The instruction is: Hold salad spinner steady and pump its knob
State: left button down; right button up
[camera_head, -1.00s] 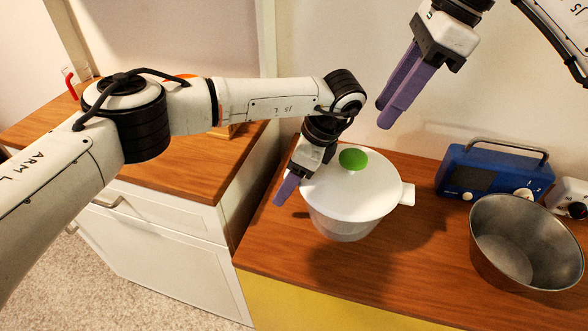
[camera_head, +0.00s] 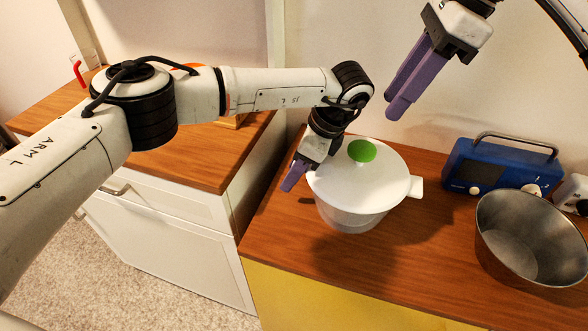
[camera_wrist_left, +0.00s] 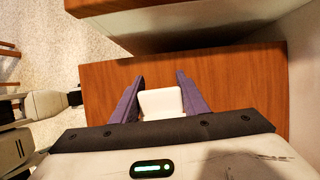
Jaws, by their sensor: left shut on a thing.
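The salad spinner has a white lid (camera_head: 345,185) over a translucent bowl (camera_head: 352,220). It stands upright on the wooden counter. Its round green knob (camera_head: 362,151) sits on top of the lid. My left gripper (camera_head: 294,176) is at the spinner's left side, shut on a white side handle (camera_wrist_left: 161,103), seen between its purple fingers in the left wrist view. In the head view that handle is hidden. My right gripper (camera_head: 400,98) hangs in the air above and right of the knob, apart from the spinner. Its finger gap is unclear from this angle.
A metal bowl (camera_head: 525,248) stands on the counter (camera_head: 395,270) right of the spinner. Behind it are a blue radio (camera_head: 485,168) and a white device (camera_head: 573,190) at the right edge. A gap separates the counter from the left cabinet (camera_head: 225,150). The counter in front of the spinner is clear.

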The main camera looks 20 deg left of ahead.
jog(key=shift+a, duration=0.1)
jog(key=c, duration=0.7)
jog(key=m, duration=0.3)
jog(key=a+m, duration=0.1)
jog(key=m, duration=0.3)
jog(key=shift+s+a, duration=0.2)
grip_shut()
jog(key=shift+a+f+m+t+y, duration=0.2)
jog(key=shift+f+m, duration=1)
jog(key=shift+m, duration=3.85)
jog(key=shift+a+f+m+y, duration=0.4)
jog(key=shift+f+m, duration=0.85)
jog(key=shift+m, duration=3.85)
jog(key=shift+a+f+m+t+y, duration=0.2)
jog(key=shift+f+m, duration=1)
jog(key=shift+m, duration=3.85)
jog(key=shift+a+f, duration=0.1)
